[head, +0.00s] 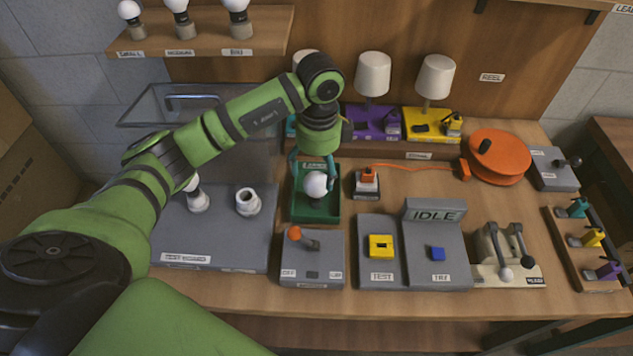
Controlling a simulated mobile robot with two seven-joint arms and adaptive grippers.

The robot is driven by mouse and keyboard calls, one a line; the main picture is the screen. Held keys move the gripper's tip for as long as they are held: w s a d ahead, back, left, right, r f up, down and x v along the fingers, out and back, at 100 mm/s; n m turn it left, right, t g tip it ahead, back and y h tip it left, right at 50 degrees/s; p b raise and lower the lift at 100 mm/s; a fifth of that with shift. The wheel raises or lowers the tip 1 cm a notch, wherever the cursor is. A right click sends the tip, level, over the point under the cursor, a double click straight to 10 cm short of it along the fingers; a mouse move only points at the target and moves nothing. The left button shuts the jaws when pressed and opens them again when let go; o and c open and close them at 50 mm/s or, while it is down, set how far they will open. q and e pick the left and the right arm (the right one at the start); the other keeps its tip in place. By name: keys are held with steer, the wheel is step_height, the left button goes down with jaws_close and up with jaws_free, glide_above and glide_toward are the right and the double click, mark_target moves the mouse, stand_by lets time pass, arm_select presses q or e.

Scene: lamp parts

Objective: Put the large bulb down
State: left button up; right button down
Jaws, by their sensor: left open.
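A white round bulb (316,184) is in the green tray (333,213) in the middle of the table; its size class cannot be read from its looks alone. My left gripper (312,174) reaches down over the tray with its teal fingers open on either side of the bulb. Whether a finger touches the bulb cannot be told. The arm and gripper hide part of the tray's back side. My right gripper is not in view.
Bulbs, including one at the right end (237,12), stand on the shelf (270,22). A grey test board (222,228) with sockets lies left of the tray. A switch box (312,270) stands in front, and a small grey block with an orange top (368,184) close on the right.

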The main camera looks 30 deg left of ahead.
arm_select(q)
step_height(320, 180, up, 7)
steer(key=shift+d+f, duration=0.1)
